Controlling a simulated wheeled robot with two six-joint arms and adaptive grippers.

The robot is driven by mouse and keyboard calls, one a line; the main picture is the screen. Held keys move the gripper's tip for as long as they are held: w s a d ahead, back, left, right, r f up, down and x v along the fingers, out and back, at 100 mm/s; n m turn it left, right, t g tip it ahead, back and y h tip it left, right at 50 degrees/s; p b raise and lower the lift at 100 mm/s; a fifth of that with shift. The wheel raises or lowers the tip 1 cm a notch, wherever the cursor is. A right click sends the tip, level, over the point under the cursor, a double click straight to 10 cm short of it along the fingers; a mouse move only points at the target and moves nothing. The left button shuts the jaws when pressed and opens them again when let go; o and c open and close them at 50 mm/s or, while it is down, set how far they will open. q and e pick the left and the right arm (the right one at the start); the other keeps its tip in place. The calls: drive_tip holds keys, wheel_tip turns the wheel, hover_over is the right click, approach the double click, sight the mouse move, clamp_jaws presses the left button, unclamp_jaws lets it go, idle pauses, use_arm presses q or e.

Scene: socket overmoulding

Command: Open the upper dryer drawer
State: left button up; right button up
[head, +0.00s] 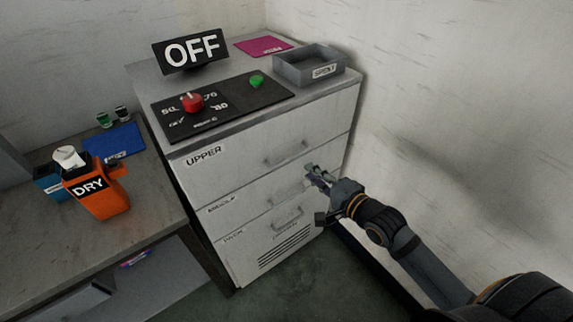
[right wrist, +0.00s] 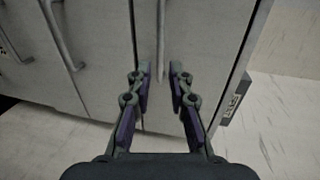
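The upper drawer (head: 235,160) of the grey dryer cabinet carries an "UPPER" label and looks shut, flush with the drawers below. Its bar handle (head: 285,156) is on the right part of the front. My right gripper (head: 311,174) is in front of the cabinet, just below and right of that handle in the head view. In the right wrist view, its two fingers (right wrist: 161,76) are open, with a bar handle (right wrist: 161,40) lined up in the gap between them. No contact shows, and the remaining depth is hard to tell. My left gripper is not in view.
The middle drawer (head: 245,198) and a lower drawer (head: 245,240) have similar handles. On top are an "OFF" sign (head: 190,51), a control panel (head: 225,105) and a grey tray (head: 309,68). An orange "DRY" container (head: 98,198) stands left. A wall is close on the right.

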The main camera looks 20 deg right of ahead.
sight(291, 159)
drive_tip(key=b+x, duration=0.3)
drive_tip(key=x, duration=0.7)
drive_tip(key=shift+w+a+b, duration=0.1)
drive_tip(key=shift+w+b, duration=0.05)
drive_tip(key=shift+b, duration=0.25)
clamp_jaws()
